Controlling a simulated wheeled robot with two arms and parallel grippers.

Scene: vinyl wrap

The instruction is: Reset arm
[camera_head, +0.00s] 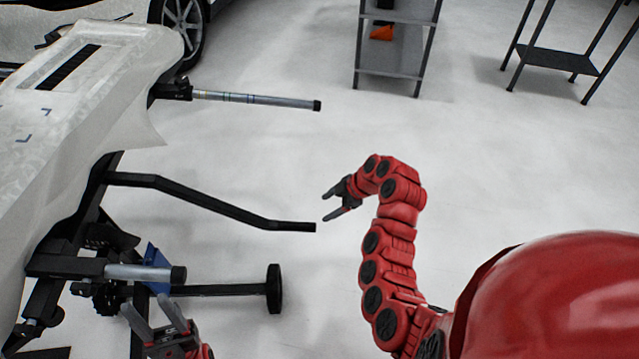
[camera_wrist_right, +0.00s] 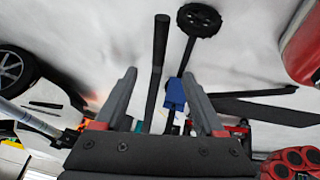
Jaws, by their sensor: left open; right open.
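My right arm, red with black joints, bends up in the middle of the head view. Its gripper (camera_head: 327,207) points left, open and empty, close to the free end of a bent black bar (camera_head: 215,205). In the right wrist view the two grey fingers of the right gripper (camera_wrist_right: 159,71) are spread apart, with the bar seen between them. My left gripper (camera_head: 145,303) is open at the bottom left of the head view, just below a blue piece (camera_head: 155,262) on the black stand. I cannot tell whether it touches the stand.
A pale film-covered panel (camera_head: 125,58) rests on the black stand at left. A metal rod (camera_head: 255,98) and a wheeled leg (camera_head: 273,288) stick out rightward. A shelf (camera_head: 392,74) and a dark rack (camera_head: 557,62) stand behind. The floor between is clear.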

